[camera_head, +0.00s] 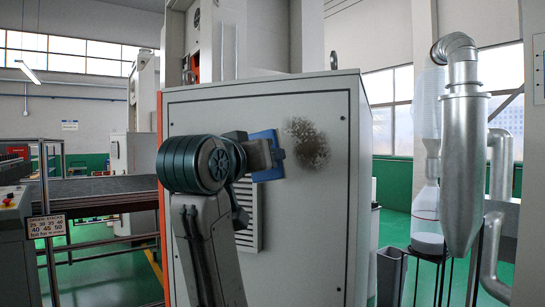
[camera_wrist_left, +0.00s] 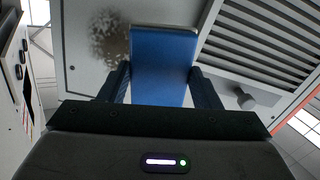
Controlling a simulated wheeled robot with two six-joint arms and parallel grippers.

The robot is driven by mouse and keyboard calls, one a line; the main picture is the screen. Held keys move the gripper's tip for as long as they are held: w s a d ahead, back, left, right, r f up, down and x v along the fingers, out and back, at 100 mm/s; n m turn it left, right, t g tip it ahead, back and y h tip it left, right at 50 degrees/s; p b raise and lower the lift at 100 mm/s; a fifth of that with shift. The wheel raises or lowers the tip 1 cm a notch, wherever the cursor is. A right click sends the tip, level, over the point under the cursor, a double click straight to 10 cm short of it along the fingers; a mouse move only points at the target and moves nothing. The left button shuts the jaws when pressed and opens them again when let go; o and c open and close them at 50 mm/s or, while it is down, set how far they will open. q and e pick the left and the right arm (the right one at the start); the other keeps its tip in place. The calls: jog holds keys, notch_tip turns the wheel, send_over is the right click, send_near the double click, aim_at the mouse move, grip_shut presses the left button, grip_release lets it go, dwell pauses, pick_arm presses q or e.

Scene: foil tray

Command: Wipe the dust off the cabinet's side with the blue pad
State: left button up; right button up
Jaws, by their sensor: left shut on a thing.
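The cabinet (camera_head: 318,230) stands in the middle of the head view, with a light grey side panel facing me. A dark, speckled dust patch (camera_head: 307,143) lies on the upper right part of that panel. My left gripper (camera_head: 276,153) is shut on the blue pad (camera_head: 267,146), just left of the dust. In the left wrist view the pad (camera_wrist_left: 163,65) sits between the two dark fingers, and the dust patch (camera_wrist_left: 108,36) shows to its left. I cannot tell whether the pad touches the panel. My arm hides part of the panel. My right gripper is not in view.
A conveyor (camera_head: 95,190) stands at the left. A metal duct (camera_head: 462,150) stands right of the cabinet.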

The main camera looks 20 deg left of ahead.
pick_arm(q)
jog(key=shift+w+d+r, duration=0.1)
jog(key=shift+w+r, duration=0.2)
jog(key=shift+w, duration=0.3)
jog(key=shift+w+r, duration=0.25)
jog(key=shift+w, duration=0.3)
jog(key=w, duration=0.2)
jog(key=shift+w+d+f+p, duration=0.1)
jog(key=shift+w+f+p, duration=0.05)
jog(key=shift+w+p, duration=0.15)
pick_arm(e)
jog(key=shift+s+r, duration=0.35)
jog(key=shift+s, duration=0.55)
pick_arm(q)
jog(key=shift+w, duration=0.35)
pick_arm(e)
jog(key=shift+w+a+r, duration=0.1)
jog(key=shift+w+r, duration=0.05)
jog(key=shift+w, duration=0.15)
pick_arm(q)
jog(key=shift+w, duration=0.3)
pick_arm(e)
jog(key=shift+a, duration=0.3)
